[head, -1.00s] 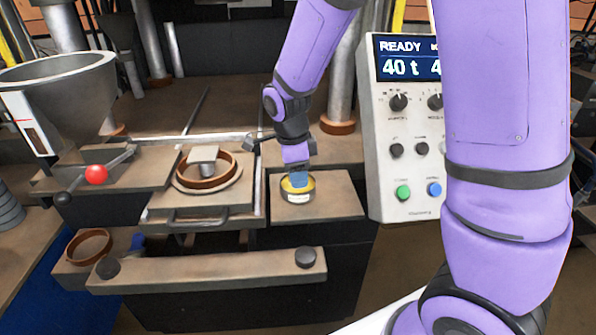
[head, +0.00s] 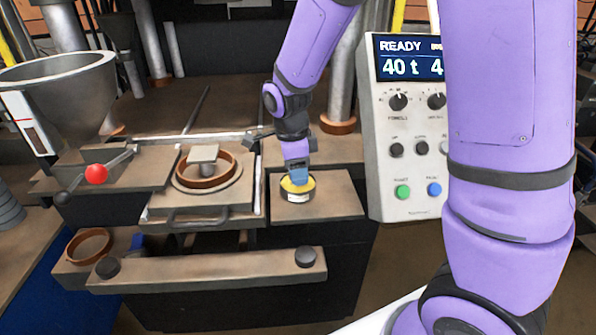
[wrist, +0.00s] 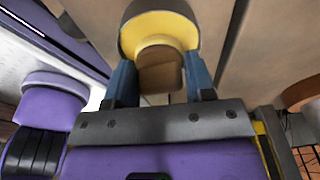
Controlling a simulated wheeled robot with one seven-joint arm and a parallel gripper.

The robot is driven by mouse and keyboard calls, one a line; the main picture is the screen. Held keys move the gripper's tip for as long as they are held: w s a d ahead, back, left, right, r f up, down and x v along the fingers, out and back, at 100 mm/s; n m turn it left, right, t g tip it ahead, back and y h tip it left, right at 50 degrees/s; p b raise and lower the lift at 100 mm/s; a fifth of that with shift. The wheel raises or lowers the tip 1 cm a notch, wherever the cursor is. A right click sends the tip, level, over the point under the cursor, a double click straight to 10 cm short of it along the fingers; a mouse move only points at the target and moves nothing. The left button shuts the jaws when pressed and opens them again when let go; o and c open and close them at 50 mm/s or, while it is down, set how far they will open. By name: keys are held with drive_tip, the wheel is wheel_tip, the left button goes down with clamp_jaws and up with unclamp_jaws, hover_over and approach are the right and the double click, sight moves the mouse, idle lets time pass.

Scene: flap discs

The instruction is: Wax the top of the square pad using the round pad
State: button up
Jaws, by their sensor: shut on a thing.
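The round pad (wrist: 160,70), brown, is between the blue fingers of my gripper (wrist: 160,88) in the wrist view. My gripper (head: 298,178) points down at a round dark tin (head: 298,196) with a pale label and yellow contents. The pad is over or in the yellow wax (wrist: 152,28); I cannot tell whether they touch. The head view hides the pad behind the fingers. The square pad (head: 203,154) is a grey block with a flat top, standing inside a brown ring on the press slide, left of my gripper.
The tin stands on a brown-topped block (head: 335,195). A control panel (head: 408,150) is to the right. A red-knobbed lever (head: 96,174) and a metal hopper (head: 60,90) are on the left. A brown bar (head: 210,270) runs across the front.

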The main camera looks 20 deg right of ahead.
drive_tip(key=shift+r, duration=3.1)
drive_tip(key=shift+f, duration=0.1)
drive_tip(key=shift+f, duration=3.45)
